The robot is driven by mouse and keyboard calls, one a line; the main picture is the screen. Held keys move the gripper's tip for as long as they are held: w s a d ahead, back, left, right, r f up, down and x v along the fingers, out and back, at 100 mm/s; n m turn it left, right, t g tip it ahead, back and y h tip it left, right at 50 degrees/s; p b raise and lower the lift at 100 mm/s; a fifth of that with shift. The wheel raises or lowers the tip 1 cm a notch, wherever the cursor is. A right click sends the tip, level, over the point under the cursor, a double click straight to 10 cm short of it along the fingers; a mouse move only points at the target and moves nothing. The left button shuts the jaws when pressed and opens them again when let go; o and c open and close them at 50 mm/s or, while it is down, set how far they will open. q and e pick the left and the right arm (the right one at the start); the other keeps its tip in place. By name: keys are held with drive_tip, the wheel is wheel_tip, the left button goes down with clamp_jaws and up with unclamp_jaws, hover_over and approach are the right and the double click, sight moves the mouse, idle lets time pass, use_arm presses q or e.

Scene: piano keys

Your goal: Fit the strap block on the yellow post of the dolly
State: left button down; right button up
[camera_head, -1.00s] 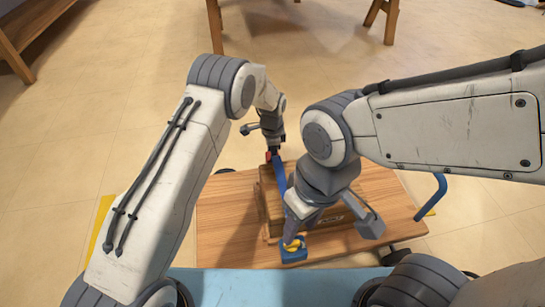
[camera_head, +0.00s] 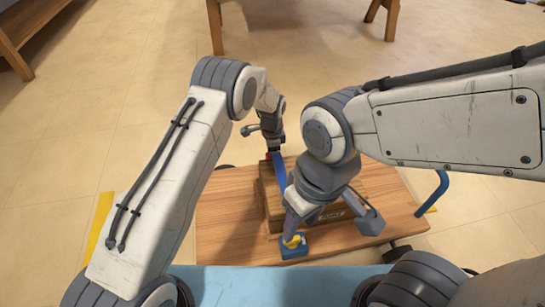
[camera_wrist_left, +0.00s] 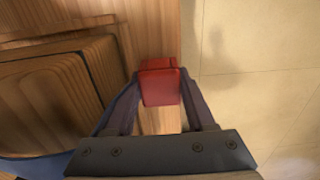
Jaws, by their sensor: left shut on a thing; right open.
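My left gripper (camera_head: 273,150) is at the far side of the wooden dolly (camera_head: 230,215). In the left wrist view its fingers are shut on a red block (camera_wrist_left: 160,84), which is over or at the dolly's edge; I cannot tell if it touches. A blue strap (camera_head: 281,177) runs over the wooden crate (camera_head: 345,208), partly hidden by my right arm. At the dolly's near edge is a blue block (camera_head: 290,252) with a yellow piece (camera_head: 293,241) at its top, which looks like a post. My right gripper (camera_head: 332,222) is open, with one finger close above the yellow piece.
A blue handle (camera_head: 434,193) rises at the dolly's right side. A light blue surface (camera_head: 270,287) lies in front of the dolly. Wooden furniture legs (camera_head: 382,18) stand at the back. The tiled floor (camera_head: 140,110) around is mostly clear.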

use_arm(q)
drive_tip(key=shift+f+b, duration=0.4)
drive_tip(key=shift+f, duration=0.65)
drive_tip(key=shift+c, duration=0.8)
unclamp_jaws()
drive_tip(key=shift+s, duration=0.1)
drive_tip(key=shift+d, duration=0.1)
drive_tip(key=shift+s, duration=0.1)
drive_tip(key=shift+c, duration=0.8)
drive_tip(key=shift+o, duration=0.2)
